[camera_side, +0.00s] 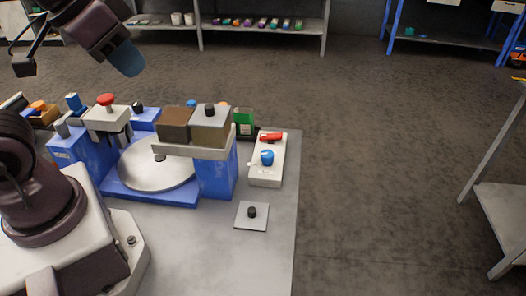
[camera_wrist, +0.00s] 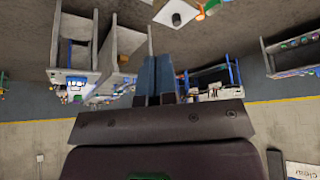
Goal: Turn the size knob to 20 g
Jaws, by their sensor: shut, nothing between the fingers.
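Several knobs show and no label can be read, so I cannot tell which is the size knob. A black knob (camera_side: 252,212) stands on a small flat plate (camera_side: 243,222) near the table's right edge. A blue knob (camera_side: 267,157) sits on a white box (camera_side: 265,176) behind it, with a red part (camera_side: 271,136) at the box's far end. Another black knob (camera_side: 210,110) tops the blue machine (camera_side: 216,176). My gripper (camera_side: 127,58) is shut and empty, high above the machine's far left. In the wrist view its blue fingers (camera_wrist: 156,78) are together, touching no knob.
A round silver disc (camera_side: 157,172) lies on the machine's blue base. A red button (camera_side: 106,100) is on its left unit, and a green box (camera_side: 244,122) stands behind. The table front (camera_side: 220,265) is clear. Shelves (camera_side: 262,27) stand at the back.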

